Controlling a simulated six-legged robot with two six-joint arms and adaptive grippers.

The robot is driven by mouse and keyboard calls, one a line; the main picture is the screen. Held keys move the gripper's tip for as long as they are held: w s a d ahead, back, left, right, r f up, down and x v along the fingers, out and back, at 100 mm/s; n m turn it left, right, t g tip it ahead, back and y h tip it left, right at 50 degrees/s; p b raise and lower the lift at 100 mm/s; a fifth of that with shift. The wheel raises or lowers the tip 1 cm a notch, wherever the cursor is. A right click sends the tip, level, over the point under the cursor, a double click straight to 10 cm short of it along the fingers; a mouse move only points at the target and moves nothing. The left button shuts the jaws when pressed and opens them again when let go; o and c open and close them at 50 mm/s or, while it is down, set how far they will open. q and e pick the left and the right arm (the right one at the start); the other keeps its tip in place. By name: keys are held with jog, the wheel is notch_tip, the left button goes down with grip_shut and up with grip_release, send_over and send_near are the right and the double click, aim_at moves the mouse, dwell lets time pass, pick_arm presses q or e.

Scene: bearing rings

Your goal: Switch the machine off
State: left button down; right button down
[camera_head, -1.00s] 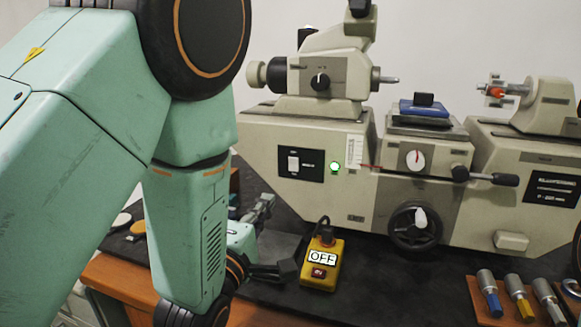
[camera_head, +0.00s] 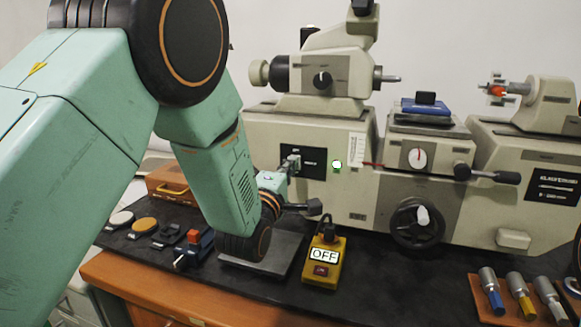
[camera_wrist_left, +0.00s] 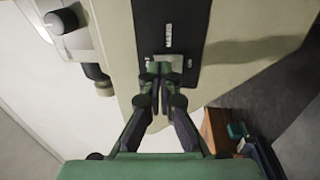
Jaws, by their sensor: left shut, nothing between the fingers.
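The grey-beige machine (camera_head: 345,205) stands at the back of the bench, with its green lamp (camera_head: 337,164) lit. A black switch panel (camera_head: 313,163) is on its front left; it also shows in the left wrist view (camera_wrist_left: 187,22). My left gripper (camera_head: 293,163) is shut and empty, its fingertips right at the light rocker switch in that panel. In the left wrist view the gripper (camera_wrist_left: 158,70) covers much of the switch (camera_wrist_left: 172,62); I cannot tell whether they touch. A yellow box (camera_head: 323,265) labelled OFF with a red button stands in front. My right gripper is out of view.
A handwheel (camera_head: 416,225) and a lever (camera_head: 495,177) stick out from the machine's front. A wooden rack (camera_head: 505,305) with several tools lies front right. A grey plate (camera_head: 285,250), small round pads and a wooden box (camera_head: 172,185) lie left, around my arm.

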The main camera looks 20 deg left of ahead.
pick_arm(q)
jog(key=shift+w, duration=0.4)
jog(key=shift+s, duration=0.1)
jog(key=shift+r, duration=0.1)
jog(key=shift+w+r, duration=0.15)
jog(key=shift+w, duration=0.15)
jog(key=shift+s+p, duration=0.1)
jog(key=shift+p, duration=0.2)
